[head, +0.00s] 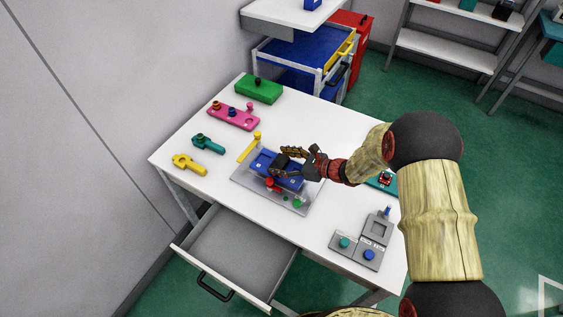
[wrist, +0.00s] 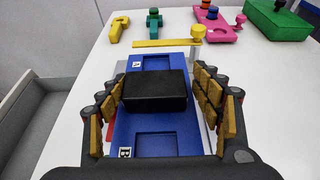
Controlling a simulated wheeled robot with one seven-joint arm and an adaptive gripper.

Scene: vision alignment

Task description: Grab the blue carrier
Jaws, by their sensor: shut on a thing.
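The blue carrier (wrist: 165,138) is a flat blue block with recessed pockets, marked A at its far end and B at its near end in the wrist view. A black block-shaped part (wrist: 155,91) sits across its middle. My gripper (wrist: 158,100) has its padded fingers on both sides of this black part, shut on it. In the head view the blue carrier (head: 264,161) lies over a grey fixture plate (head: 243,181), and my gripper (head: 287,164) reaches it from the right. Whether the carrier touches the plate is unclear.
A yellow bar (head: 248,148) with a knob is beside the carrier. A red part (head: 272,185) and green button (head: 297,203) are at the plate's front. Yellow (head: 188,163) and teal (head: 207,144) tools lie left. A control box (head: 368,242) stands right; a drawer (head: 240,251) is open in front.

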